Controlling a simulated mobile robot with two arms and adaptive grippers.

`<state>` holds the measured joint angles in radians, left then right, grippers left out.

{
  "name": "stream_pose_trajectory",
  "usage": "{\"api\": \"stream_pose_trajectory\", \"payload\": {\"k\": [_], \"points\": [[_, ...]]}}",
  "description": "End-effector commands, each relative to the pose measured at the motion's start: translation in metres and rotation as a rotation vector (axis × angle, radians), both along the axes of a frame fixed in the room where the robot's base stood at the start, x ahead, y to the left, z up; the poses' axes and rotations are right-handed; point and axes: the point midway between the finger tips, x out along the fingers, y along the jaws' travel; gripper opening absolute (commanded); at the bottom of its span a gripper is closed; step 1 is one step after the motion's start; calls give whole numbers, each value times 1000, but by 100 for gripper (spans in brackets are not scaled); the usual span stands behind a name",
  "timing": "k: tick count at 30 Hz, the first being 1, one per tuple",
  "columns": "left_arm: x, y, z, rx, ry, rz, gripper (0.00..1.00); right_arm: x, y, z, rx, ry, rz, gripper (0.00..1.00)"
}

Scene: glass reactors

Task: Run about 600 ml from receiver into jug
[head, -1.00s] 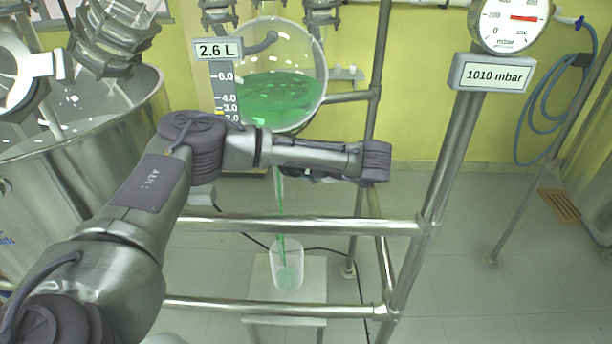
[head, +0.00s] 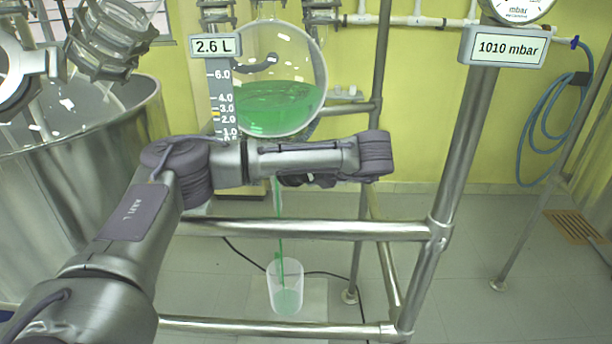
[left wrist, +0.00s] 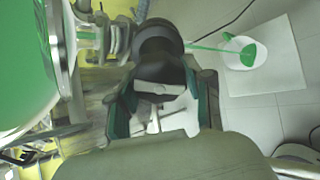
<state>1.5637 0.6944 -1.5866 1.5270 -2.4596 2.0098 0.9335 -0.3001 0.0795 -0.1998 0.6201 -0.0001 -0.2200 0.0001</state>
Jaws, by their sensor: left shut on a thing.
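The receiver (head: 297,60) is a round glass flask with green liquid in its lower part; its sign (head: 216,46) reads 2.6 L. A thin green stream (head: 278,205) falls from below it into the clear jug (head: 273,276), which holds some green liquid low down. In the left wrist view the jug (left wrist: 229,57) shows from above with the stream entering it. My left gripper (left wrist: 163,105) is shut on the dark valve handle (left wrist: 158,75) under the receiver; in the head view my arm hides the handle. My right gripper is not in view.
The jug stands on a pale low platform (head: 315,296). Steel frame rails (head: 300,229) cross in front of it. A pressure sign (head: 508,47) reads 1010 mbar. A large steel vessel (head: 60,180) stands at left. Floor at right is mostly clear.

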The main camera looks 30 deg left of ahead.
Motion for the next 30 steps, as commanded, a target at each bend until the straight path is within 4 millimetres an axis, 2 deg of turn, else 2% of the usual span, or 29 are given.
{"api": "stream_pose_trajectory", "payload": {"k": [13,14,18,30], "points": [[-1,-1,-2,-5,-3,4,16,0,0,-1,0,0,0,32],[-1,-1,-2,-5,-2,4,52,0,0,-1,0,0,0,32],[0,-1,-2,-5,-4,3,76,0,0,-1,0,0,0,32],[0,-5,3,-4,-10,1,76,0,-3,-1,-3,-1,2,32]]}}
